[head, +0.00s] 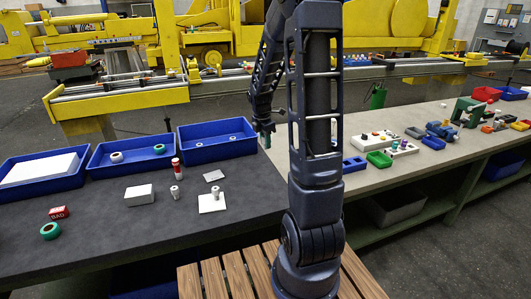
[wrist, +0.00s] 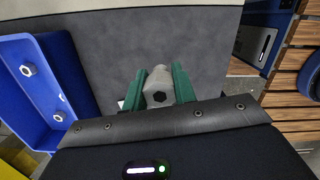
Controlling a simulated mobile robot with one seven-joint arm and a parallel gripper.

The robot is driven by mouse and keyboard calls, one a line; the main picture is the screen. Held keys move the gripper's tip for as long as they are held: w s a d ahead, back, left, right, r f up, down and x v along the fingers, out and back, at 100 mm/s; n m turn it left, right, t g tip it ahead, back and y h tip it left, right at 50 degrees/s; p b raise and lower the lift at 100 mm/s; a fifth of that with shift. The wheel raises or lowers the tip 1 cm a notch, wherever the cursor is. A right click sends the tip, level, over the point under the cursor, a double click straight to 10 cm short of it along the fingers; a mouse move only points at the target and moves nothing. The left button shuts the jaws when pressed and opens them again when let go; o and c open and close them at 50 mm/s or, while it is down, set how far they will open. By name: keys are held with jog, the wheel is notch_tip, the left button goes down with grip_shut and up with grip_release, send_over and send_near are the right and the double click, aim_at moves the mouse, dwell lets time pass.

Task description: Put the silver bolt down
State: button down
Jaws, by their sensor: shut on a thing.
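In the wrist view my gripper (wrist: 157,88) has its two green fingers closed on the silver bolt (wrist: 158,88), whose end with a dark hexagonal socket faces the camera. Dark grey bench top shows beyond it; whether the bolt touches the bench cannot be told. In the head view my gripper (head: 267,136) is small and partly dark, just right of the right-hand blue tray (head: 216,152). The bolt cannot be made out there. That tray holds small silver pieces (head: 233,138). A blue tray wall (wrist: 25,112) also shows at the left of the wrist view.
Two more blue trays (head: 84,177) stand on the left bench. Nearer lie a white plate with a silver cylinder (head: 213,204), a white block (head: 139,194), a red-and-white bottle (head: 178,170), a green ring (head: 50,231) and a red "BAD" block (head: 59,212). Dark bench right of the plate is clear.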

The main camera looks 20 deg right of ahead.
jog(key=shift+a+r, duration=0.1)
jog(key=shift+r, duration=0.65)
jog(key=s+a, duration=0.1)
jog(key=a, duration=1.2)
jog(key=r+m, duration=0.1)
jog(key=m, duration=0.1)
send_over(208, 204)
jog(key=f, duration=1.9)
jog(key=shift+a+f, duration=0.25)
jog(key=shift+f, duration=0.15)
jog(key=c, duration=1.1)
grip_release()
